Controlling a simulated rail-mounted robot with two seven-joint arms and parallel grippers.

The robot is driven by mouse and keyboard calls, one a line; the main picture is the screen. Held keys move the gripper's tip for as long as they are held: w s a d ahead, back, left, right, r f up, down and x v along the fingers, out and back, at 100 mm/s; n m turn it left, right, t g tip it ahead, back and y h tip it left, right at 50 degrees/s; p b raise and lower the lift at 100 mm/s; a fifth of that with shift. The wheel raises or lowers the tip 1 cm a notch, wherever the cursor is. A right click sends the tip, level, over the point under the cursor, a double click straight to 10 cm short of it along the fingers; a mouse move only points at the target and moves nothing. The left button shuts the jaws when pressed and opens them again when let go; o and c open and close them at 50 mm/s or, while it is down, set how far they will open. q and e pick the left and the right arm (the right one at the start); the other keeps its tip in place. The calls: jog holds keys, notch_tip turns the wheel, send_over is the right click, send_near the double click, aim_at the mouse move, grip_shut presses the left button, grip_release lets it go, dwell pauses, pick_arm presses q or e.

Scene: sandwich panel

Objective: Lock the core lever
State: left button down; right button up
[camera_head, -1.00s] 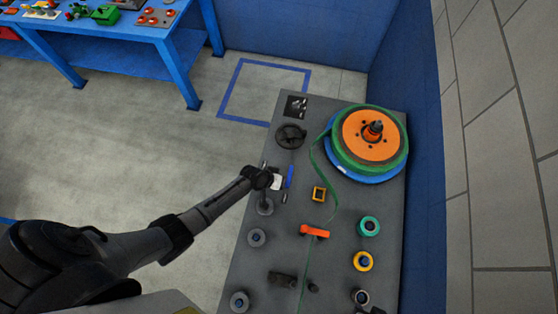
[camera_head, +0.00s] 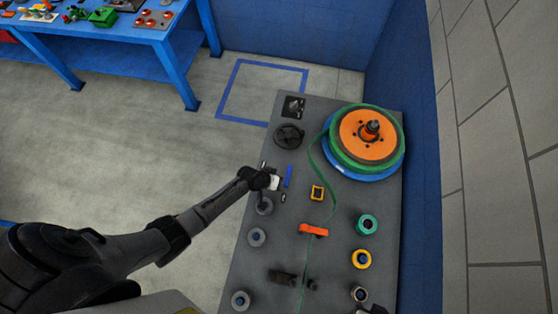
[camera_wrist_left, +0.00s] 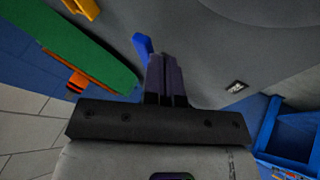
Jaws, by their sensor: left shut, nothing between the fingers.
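A blue lever-like bar (camera_head: 288,176) stands on the grey panel (camera_head: 345,220), just right of my left gripper (camera_head: 275,182). I cannot tell from a label whether it is the core lever. In the left wrist view my left gripper (camera_wrist_left: 166,80) has its two fingers together and empty. The blue bar (camera_wrist_left: 142,46) shows by the fingertips there; I cannot tell whether they touch. An orange lever (camera_head: 313,230) lies lower on the panel, apart from the gripper. My right gripper is not clearly in view.
A reel with an orange disc (camera_head: 353,135) and green tape sits at the panel's upper right. A black handwheel (camera_head: 289,136) is above my gripper. Several round knobs, including a green one (camera_head: 367,224) and a yellow one (camera_head: 361,259), stand lower. A blue table (camera_head: 130,30) is at upper left.

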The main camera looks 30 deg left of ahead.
pick_arm(q)
jog(key=p+v, duration=0.6)
jog(key=v, duration=0.2)
jog(key=shift+s+r, duration=0.25)
jog(key=shift+a, duration=0.1)
